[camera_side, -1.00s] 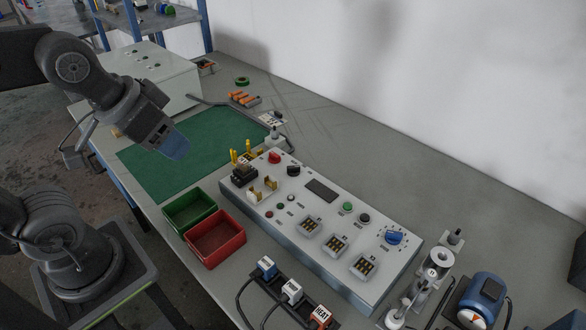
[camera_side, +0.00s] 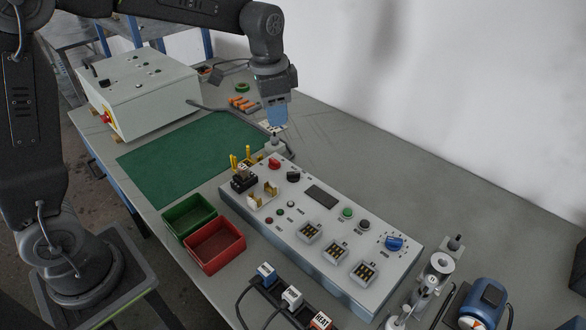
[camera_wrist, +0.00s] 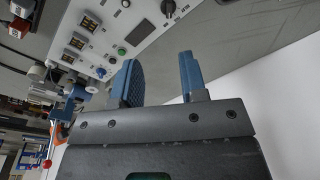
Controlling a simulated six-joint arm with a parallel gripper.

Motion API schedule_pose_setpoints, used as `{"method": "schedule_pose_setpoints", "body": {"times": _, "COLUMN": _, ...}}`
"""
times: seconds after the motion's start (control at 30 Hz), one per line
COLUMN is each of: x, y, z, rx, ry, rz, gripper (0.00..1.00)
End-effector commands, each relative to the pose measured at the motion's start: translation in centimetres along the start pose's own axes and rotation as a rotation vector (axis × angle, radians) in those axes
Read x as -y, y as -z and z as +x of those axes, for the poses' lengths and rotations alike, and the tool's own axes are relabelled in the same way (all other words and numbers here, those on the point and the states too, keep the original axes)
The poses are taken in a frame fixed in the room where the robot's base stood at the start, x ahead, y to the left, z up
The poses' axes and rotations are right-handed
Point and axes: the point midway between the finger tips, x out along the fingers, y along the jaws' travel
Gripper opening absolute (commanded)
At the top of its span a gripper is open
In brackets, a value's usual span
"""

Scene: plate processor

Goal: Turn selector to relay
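The long grey control panel (camera_side: 325,228) lies on the bench. It carries a black selector knob (camera_side: 293,175), a red knob (camera_side: 274,163) and a blue dial (camera_side: 394,243). Which of these is the task's selector cannot be read from the labels. My gripper (camera_side: 277,120) is above the bench beyond the panel's far end, apart from the knobs. In the wrist view my gripper (camera_wrist: 158,78) has its two blue fingers spread with nothing between them. The black knob (camera_wrist: 168,7) is at the top of that view, beyond the fingers.
A green bin (camera_side: 188,216) and red bin (camera_side: 214,247) stand left of the panel. Cabled blocks (camera_side: 291,297) lie in front. A motor (camera_side: 483,301) is at the right. A white box (camera_side: 140,95) stands behind the green mat (camera_side: 180,160).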

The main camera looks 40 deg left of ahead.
Motion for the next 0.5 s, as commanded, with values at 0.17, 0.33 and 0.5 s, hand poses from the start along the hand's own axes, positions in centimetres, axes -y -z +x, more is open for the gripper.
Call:
{"method": "schedule_pose_setpoints", "body": {"times": 0.17, "x": 1.7, "y": 3.0, "z": 4.2, "rx": 0.062, "ry": -0.043, "rz": 0.101, "gripper": 0.39}}
{"method": "schedule_pose_setpoints", "body": {"times": 0.33, "x": 2.2, "y": 3.9, "z": 5.9, "rx": 0.081, "ry": -0.058, "rz": 0.14, "gripper": 0.39}}
{"method": "schedule_pose_setpoints", "body": {"times": 0.5, "x": 2.1, "y": 3.7, "z": 7.4, "rx": 0.086, "ry": -0.061, "rz": 0.144, "gripper": 0.39}}
